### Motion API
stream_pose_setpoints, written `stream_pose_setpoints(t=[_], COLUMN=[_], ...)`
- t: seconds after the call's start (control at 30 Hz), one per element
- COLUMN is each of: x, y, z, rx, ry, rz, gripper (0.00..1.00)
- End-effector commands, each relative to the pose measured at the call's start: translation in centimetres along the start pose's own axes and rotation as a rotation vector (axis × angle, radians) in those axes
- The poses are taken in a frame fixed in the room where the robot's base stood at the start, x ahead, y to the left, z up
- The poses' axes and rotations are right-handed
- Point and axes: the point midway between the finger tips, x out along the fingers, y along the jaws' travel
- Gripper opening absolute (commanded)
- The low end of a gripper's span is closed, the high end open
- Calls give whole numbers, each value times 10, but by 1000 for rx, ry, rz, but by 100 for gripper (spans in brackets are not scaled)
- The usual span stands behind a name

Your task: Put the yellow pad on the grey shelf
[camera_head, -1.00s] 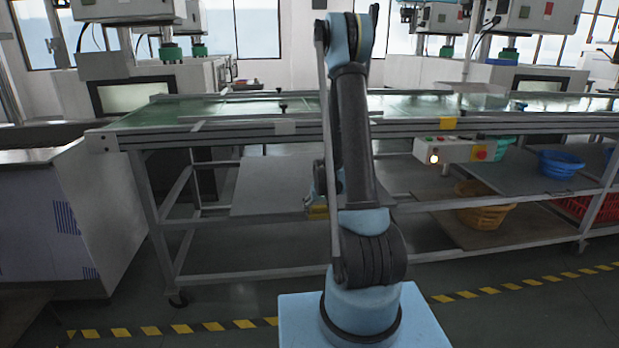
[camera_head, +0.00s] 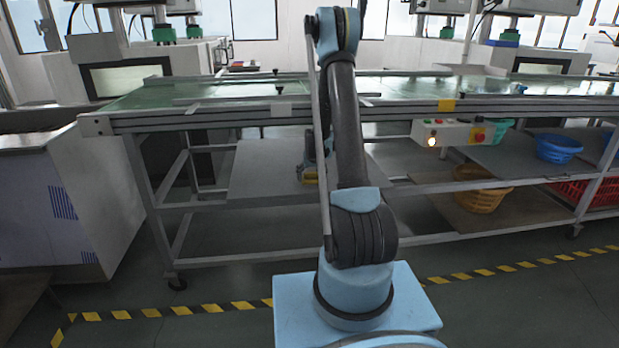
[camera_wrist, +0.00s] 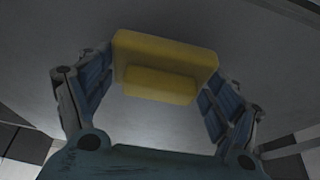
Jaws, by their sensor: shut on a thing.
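The yellow pad (camera_wrist: 165,62) is a yellow block with a raised smaller part. In the wrist view it sits between the two fingers of my gripper (camera_wrist: 163,74), which is shut on it. In the head view a little of the pad (camera_head: 309,175) shows beside my arm, in front of the grey shelf surface. The grey shelf (camera_head: 258,172) is a flat board under the green-topped bench, and its right part is partly hidden by my arm. A grey surface also fills the wrist view behind the pad (camera_wrist: 250,60). I cannot tell whether the pad touches the shelf.
The bench edge (camera_head: 220,117) runs above the shelf. A control box with buttons (camera_head: 447,133) hangs from the bench to the right. A yellow basket (camera_head: 481,199) and a blue basket (camera_head: 557,149) stand on boards at the right. The shelf's left part is clear.

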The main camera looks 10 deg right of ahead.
Motion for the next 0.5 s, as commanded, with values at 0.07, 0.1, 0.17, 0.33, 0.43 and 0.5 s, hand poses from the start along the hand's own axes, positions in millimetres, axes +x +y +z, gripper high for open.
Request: stream_pose_setpoints(t=[0.07,0.1,0.17,0.33,0.43,0.5], x=[2,3,6,16,26,30], y=[0,0,0,0,0,0], z=[-4,-7,-15,-38,-38,-36], rx=[0,0,0,0,0,0], ry=[0,0,0,0,0,0], rz=[0,0,0,0,0,0], gripper=[59,59,59,59,59,59])
